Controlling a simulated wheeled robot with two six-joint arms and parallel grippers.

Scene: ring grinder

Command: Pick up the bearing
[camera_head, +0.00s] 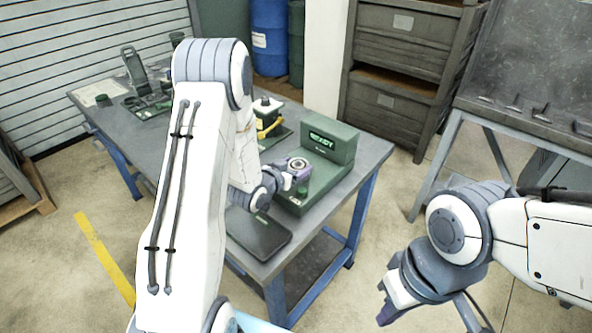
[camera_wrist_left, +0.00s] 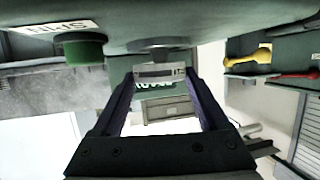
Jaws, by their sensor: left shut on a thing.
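The bearing (camera_head: 298,163) is a small grey metal ring at the green ring grinder (camera_head: 341,150), which has a lit "READY" display. My left gripper (camera_head: 300,172) is shut on the bearing. In the left wrist view the bearing (camera_wrist_left: 160,72) sits between the tips of my left gripper (camera_wrist_left: 160,80), close to the grinder's green surface. I cannot tell whether it still touches the machine. My right gripper (camera_head: 388,312) hangs low at the right, away from the table, and its jaws do not show clearly.
The grinder stands on a grey workbench (camera_head: 340,205) with blue legs. A dark flat tray (camera_head: 258,234) lies at the bench's front. A green knob (camera_wrist_left: 85,48) is beside the bearing. A yellow-handled tool (camera_head: 268,126) is behind.

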